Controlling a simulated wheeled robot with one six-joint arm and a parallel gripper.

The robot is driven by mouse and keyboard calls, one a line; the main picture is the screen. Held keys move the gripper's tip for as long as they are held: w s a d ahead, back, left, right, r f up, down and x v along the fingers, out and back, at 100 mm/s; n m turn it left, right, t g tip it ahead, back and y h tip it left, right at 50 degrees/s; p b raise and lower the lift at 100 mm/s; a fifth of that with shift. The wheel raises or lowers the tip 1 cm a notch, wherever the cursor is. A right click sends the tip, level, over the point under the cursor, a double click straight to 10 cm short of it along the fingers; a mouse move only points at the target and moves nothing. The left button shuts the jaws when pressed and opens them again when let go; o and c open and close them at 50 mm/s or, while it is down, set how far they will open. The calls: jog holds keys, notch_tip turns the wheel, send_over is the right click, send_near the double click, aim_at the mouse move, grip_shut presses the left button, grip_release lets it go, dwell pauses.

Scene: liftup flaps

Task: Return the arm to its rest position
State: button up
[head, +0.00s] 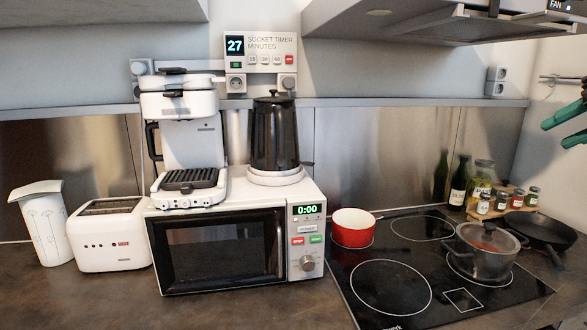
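My gripper (556,134) shows at the right edge of the head view as two green fingers pointing left. The fingers are apart, with a gap between them and nothing visible in it. The gripper is raised in front of the right wall, above the level of the black pan (541,231). The rest of my arm is outside the picture.
A toaster (111,235) stands left. The hob (420,295) holds a red pot (353,228) and a lidded pot (483,255). Overhead cabinets (400,22) project above.

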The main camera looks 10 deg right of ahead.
jog(key=s+a+f+n+g, duration=0.4)
jog(key=a+f, duration=0.7)
jog(key=a, duration=0.3)
jog(key=s+a+f+n+g+h, duration=0.1)
jog(key=s+a+f+n+g, duration=0.3)
jog(key=a+f, duration=0.8)
jog(key=shift+s+a+g, duration=0.4)
jog(key=shift+s+a, duration=0.5)
jog(key=shift+s, duration=0.05)
jog(key=shift+f, duration=0.1)
